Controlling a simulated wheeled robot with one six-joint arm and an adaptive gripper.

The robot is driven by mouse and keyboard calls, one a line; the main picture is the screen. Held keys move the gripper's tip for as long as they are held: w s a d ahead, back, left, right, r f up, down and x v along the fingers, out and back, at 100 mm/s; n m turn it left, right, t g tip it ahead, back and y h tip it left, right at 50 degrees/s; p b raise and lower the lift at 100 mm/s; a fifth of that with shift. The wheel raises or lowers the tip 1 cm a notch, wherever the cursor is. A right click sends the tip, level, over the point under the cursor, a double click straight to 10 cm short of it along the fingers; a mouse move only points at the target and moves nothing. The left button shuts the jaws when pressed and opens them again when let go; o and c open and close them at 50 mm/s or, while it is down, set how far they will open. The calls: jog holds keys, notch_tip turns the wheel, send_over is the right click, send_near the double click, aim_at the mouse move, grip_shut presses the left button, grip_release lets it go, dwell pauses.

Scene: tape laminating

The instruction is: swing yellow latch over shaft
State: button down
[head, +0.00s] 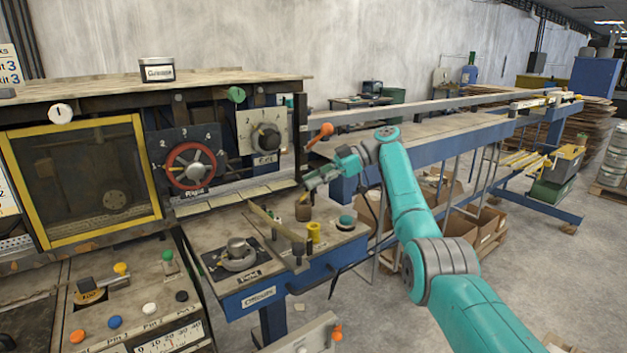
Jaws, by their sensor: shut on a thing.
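My gripper (310,187) is at the end of my teal arm, over the right part of the small workbench. It is shut on a small yellow piece (304,198), which looks like the yellow latch; the gripper partly hides it. A brown cylinder (304,212) stands just below the fingertips. A tan bar (270,220), possibly the shaft, runs diagonally across the bench to the left of the gripper. Whether the latch touches the bar or the cylinder is too small to tell.
A yellow spool (314,232) and a green knob (346,222) stand on the bench near the gripper. An orange-tipped lever (320,133) rises behind it. A red handwheel (192,166) and a round metal knob (237,254) lie left. The floor on the right is partly clear.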

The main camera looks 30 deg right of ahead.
jog(key=c, duration=1)
grip_release()
jog(key=shift+f, duration=0.1)
jog(key=shift+c, duration=0.2)
jog(key=shift+d, duration=0.1)
jog(key=v, duration=0.7)
jog(key=shift+s+d, duration=0.1)
